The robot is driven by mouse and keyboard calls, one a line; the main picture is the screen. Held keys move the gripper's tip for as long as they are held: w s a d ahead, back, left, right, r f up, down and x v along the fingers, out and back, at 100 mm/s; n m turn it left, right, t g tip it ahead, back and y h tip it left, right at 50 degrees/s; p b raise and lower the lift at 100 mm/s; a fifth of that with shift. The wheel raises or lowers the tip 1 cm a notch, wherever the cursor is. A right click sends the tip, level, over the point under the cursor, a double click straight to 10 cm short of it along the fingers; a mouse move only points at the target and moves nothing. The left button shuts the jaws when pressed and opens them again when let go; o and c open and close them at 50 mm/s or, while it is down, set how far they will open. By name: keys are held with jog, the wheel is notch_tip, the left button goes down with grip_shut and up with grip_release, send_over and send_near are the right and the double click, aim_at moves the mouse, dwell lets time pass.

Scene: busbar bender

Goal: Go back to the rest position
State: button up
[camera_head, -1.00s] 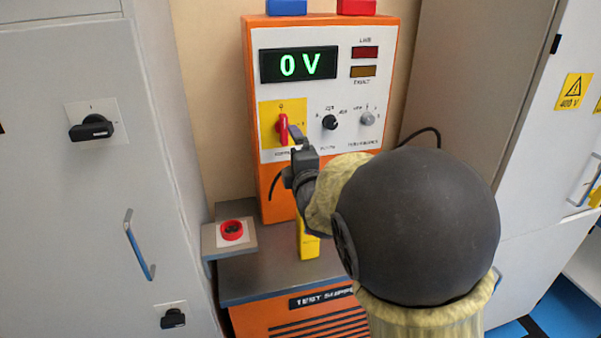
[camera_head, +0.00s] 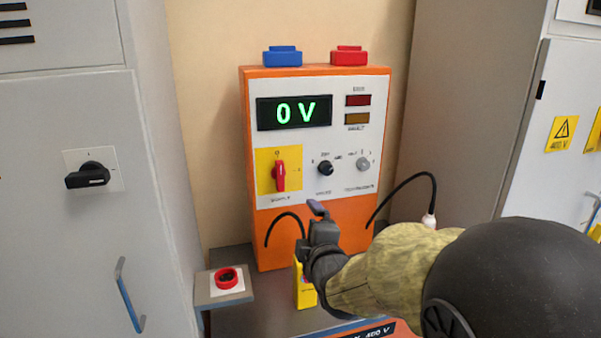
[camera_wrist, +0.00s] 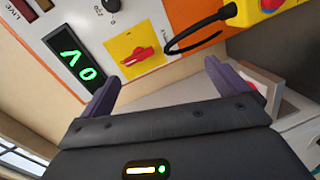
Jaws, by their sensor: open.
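My gripper (camera_head: 318,222) is in front of the lower part of the orange test supply unit (camera_head: 355,225), below its row of knobs. In the wrist view its two purple-grey fingers (camera_wrist: 160,88) stand wide apart with nothing between them. The red supply switch (camera_head: 279,175) on its yellow plate sits above and left of my gripper, apart from it, with its handle upright. It also shows in the wrist view (camera_wrist: 140,56). The display (camera_head: 294,113) reads 0 V. The live and other indicator lamps look dark.
A yellow object (camera_head: 305,288) stands below my gripper, partly hidden. A red emergency button (camera_head: 226,278) sits on a small ledge left of it. Grey cabinets (camera_head: 100,230) flank the unit, with a black rotary handle (camera_head: 88,176) on the left one. A black cable (camera_head: 405,185) loops at the unit's right.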

jog(key=s+d+f+m+g+h, duration=0.3)
jog(key=s+d+f+m+g, duration=0.3)
jog(key=d+f+m, duration=0.4)
jog(key=s+d+f+m+g+h, duration=0.1)
jog(key=s+d+f+m+g, duration=0.1)
jog(key=s+f+m+g, duration=0.35)
jog(key=s+d+f+m+g, duration=0.2)
jog(key=s+f+m, duration=0.1)
jog(key=s, duration=0.5)
jog(key=w+p+v, duration=0.2)
jog(key=p+v, duration=1.1)
jog(key=shift+a+r, duration=0.15)
jog(key=shift+r, duration=0.15)
jog(key=shift+w, duration=0.1)
jog(key=shift+w, duration=0.1)
